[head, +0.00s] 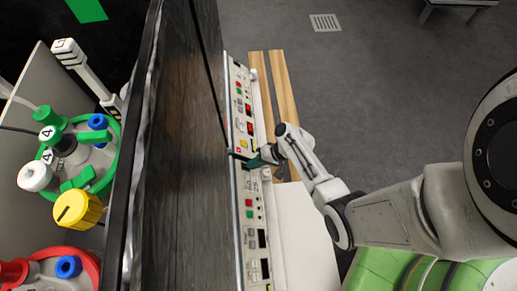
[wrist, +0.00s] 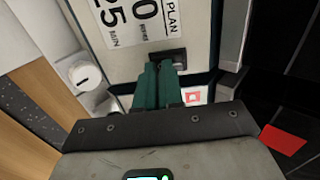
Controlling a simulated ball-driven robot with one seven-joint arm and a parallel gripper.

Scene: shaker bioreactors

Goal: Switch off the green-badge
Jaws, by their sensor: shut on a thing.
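A green badge (head: 87,9) shows at the top left of the head view, above a vessel with a green rim (head: 112,150). White control panels (head: 250,226) with red and green buttons run along the front of the dark cabinet. My gripper (head: 256,160) is at the junction of two panel sections. In the wrist view its dark green fingers (wrist: 160,80) are together at a small dark switch-like part (wrist: 167,58) under a label reading "25 MIN" and "PLAN". The fingers are shut on this part; their tips hide much of it.
A white knob (wrist: 83,75) is left of the fingers in the wrist view. A red badge (wrist: 283,139) lies to the right. A second vessel with a red rim (head: 88,262) stands lower left. Grey floor (head: 400,110) is open to the right.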

